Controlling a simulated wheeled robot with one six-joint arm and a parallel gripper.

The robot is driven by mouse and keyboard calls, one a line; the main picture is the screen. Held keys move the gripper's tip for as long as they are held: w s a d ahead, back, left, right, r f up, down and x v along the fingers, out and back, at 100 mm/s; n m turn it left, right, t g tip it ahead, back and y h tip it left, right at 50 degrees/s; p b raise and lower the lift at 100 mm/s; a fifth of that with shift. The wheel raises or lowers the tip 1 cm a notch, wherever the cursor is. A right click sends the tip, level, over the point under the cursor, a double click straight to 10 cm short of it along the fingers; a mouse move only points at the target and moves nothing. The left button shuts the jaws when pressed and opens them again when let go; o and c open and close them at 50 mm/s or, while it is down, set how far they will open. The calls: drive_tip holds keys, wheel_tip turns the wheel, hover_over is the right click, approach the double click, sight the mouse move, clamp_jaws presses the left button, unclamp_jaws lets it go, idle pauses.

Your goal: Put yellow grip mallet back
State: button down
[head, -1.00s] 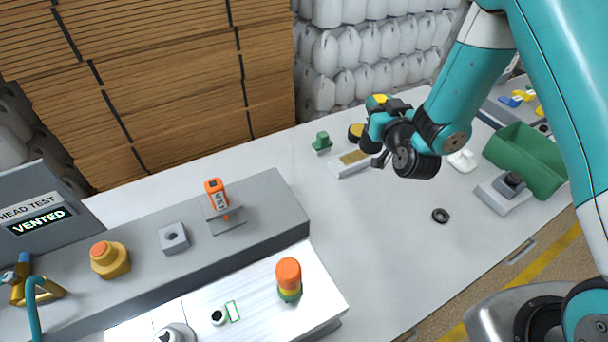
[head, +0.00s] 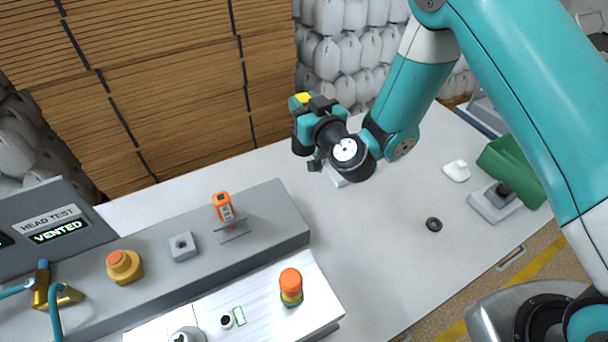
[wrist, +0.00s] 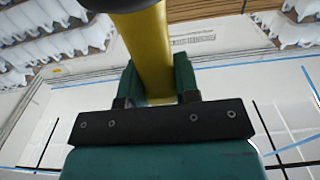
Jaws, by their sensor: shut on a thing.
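The mallet's yellow grip (wrist: 152,50) stands between the two dark green fingers of my gripper (wrist: 160,78) in the wrist view. The fingers are shut on it. A dark rounded part shows at the top edge of that view, but the rest of the mallet is out of frame. In the head view my gripper is over the back of the table. A yellow patch (head: 302,98) shows at its top, and the wrist hides most of the gripper. No holder for the mallet can be made out.
A grey raised bench with an orange device (head: 223,205) and a yellow-orange button (head: 123,265) stands at left. A stack light (head: 290,286) stands at front. A black ring (head: 434,224), a white piece (head: 457,171) and a green bin (head: 508,165) are at right.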

sight(309, 151)
wheel_tip(309, 151, down, 11)
drive_tip(key=b, duration=0.7)
drive_tip(key=shift+f+b, duration=0.4)
drive_tip(key=shift+f, duration=2.3)
drive_tip(key=c, duration=1.3)
unclamp_jaws()
drive_tip(key=shift+f, duration=0.15)
drive_tip(key=o, duration=0.5)
drive_tip(key=shift+c, duration=0.2)
